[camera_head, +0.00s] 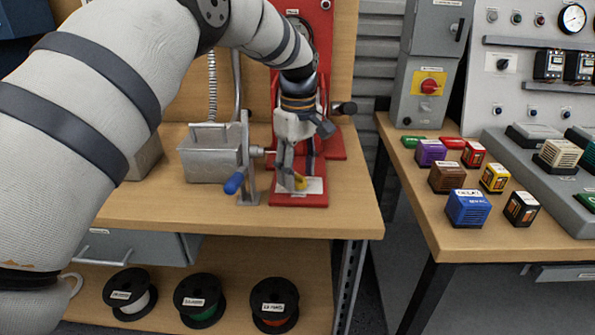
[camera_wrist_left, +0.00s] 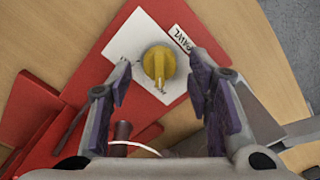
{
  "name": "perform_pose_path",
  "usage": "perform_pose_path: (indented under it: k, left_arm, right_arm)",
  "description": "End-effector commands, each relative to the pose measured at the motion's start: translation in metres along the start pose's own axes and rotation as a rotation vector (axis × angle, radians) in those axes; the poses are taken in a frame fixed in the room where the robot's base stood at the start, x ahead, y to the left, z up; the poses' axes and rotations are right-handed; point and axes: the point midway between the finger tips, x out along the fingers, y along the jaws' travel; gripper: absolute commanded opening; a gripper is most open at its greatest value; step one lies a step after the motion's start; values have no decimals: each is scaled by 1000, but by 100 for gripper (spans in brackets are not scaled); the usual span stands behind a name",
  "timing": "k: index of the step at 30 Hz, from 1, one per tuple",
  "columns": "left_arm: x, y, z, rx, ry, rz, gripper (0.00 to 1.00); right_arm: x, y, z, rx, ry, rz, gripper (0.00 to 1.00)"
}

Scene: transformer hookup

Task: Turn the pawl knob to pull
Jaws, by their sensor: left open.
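The pawl knob (camera_wrist_left: 158,64) is yellow and sits on a white plate (camera_wrist_left: 125,45) on a red base, with a small lettered label (camera_wrist_left: 181,38) beside it. In the head view the knob (camera_head: 300,182) shows partly behind the fingers, on the red base (camera_head: 298,199) at the bench's front. My left gripper (camera_head: 296,180) points down over it. In the left wrist view the fingers (camera_wrist_left: 162,92) are spread, with the knob between and beyond them, apart from both. Which way the knob is set is unclear. My right gripper is not in view.
A metal box (camera_head: 210,160) with a blue-handled crank (camera_head: 234,183) stands left of the red base. A black-knobbed lever (camera_head: 346,108) sticks out at right. Spools (camera_head: 203,298) lie on the shelf below. The bench's right front corner (camera_head: 355,215) is clear.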

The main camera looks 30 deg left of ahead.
Motion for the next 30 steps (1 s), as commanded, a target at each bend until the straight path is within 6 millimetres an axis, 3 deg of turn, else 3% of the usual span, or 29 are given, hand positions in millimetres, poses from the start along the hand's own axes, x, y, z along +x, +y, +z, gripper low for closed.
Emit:
perform_pose_path:
  k: [9,11,15,16,30]
  left_arm:
    - [6,0,0,0,0,0,46]
    - [6,0,0,0,0,0,35]
    - [6,0,0,0,0,0,3]
    - [6,0,0,0,0,0,0]
    - [5,0,0,111,0,0,0]
  right_arm:
    - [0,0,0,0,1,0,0]
    - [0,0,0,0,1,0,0]
    - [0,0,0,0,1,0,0]
    - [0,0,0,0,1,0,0]
    - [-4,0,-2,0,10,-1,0]
